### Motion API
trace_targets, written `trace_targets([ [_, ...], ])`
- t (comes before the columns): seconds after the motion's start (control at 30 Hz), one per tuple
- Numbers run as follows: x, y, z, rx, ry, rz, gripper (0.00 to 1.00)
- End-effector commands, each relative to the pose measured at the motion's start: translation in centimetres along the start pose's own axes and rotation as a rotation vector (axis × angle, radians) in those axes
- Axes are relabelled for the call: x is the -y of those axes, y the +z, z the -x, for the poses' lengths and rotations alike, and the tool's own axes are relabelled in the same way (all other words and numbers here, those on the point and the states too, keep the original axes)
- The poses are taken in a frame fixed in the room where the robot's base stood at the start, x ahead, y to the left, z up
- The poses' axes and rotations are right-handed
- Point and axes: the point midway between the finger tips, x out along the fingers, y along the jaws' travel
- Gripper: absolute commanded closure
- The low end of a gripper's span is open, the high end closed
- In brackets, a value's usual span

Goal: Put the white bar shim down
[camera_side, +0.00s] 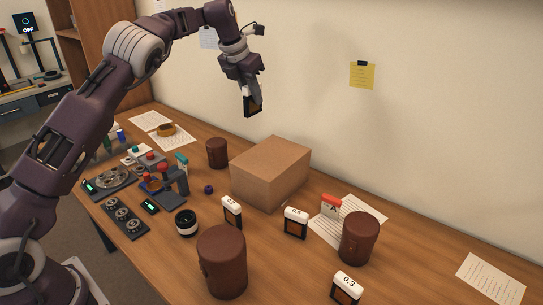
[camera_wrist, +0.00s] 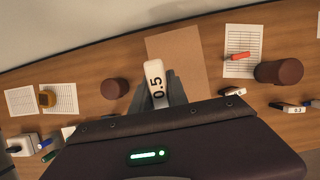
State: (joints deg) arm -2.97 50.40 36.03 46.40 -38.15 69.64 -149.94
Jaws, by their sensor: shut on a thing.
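My gripper (camera_wrist: 160,100) is shut on a white bar shim (camera_wrist: 157,82) marked 0.5. In the side view my gripper (camera_side: 252,93) is raised high above the table, behind and left of the cardboard box. There the held shim (camera_side: 253,106) hangs from the fingers, and mostly its dark frame shows. In the wrist view the shim's white top lies between the two grey fingers, with the box below it. Similar white-topped pieces stand on the table: one (camera_side: 232,212) in front of the box, one (camera_side: 295,223) to its right, and one marked 0.3 (camera_side: 345,289) at the front.
The cardboard box (camera_side: 270,172) stands mid-table. Brown leather cases (camera_side: 222,262) (camera_side: 358,238) (camera_side: 217,153) stand around it. A lens (camera_side: 186,222), a small stand (camera_side: 172,187) and trays of parts (camera_side: 125,216) crowd the left.

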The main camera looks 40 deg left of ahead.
Motion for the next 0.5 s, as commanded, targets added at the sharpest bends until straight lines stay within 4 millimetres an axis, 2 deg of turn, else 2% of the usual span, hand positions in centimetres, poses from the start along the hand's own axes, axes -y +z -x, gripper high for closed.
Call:
trace_targets([
  [0.27, 0.0, -1.5, -3.3, -0.002, 0.000, -0.001, 1.00],
  [0.5, 0.0, -3.6, -8.2, -0.002, 0.000, -0.002, 1.00],
])
